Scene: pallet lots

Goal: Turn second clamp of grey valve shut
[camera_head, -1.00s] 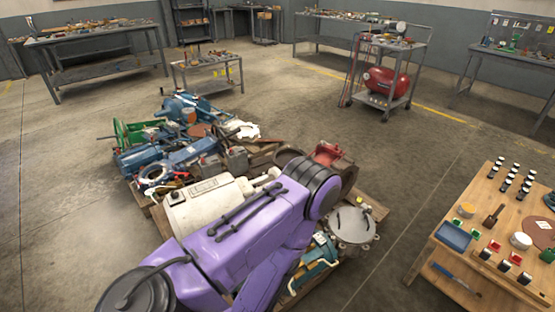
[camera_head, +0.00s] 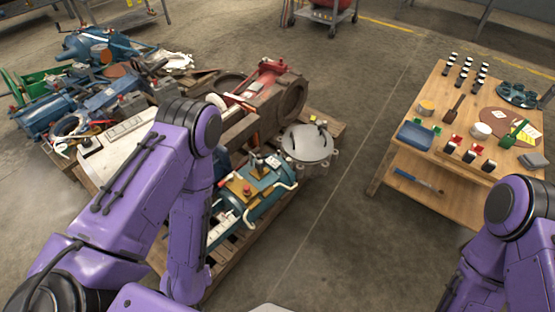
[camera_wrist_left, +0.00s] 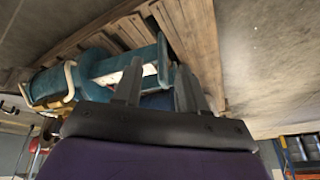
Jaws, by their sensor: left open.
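The grey valve (camera_head: 308,144) is a round, flat-lidded grey body at the right end of the pallet. Small dark fittings stand on its lid and small lugs show at its rim; which one is the second clamp, and whether it is shut, I cannot tell. My left gripper (camera_wrist_left: 158,72) shows in the left wrist view, its two fingers apart and nothing clearly held between them. A teal machine part lies just beyond the fingers. In the head view my left forearm hangs left of the valve and its gripper is not visible. My right gripper is out of view.
A teal machine with pale handles (camera_head: 255,190) lies beside the valve on the wooden pallet (camera_head: 224,268). A brown rusty housing (camera_head: 291,100) stands behind. Blue machines crowd the left. A wooden workbench (camera_head: 455,120) stands at right, with clear floor between.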

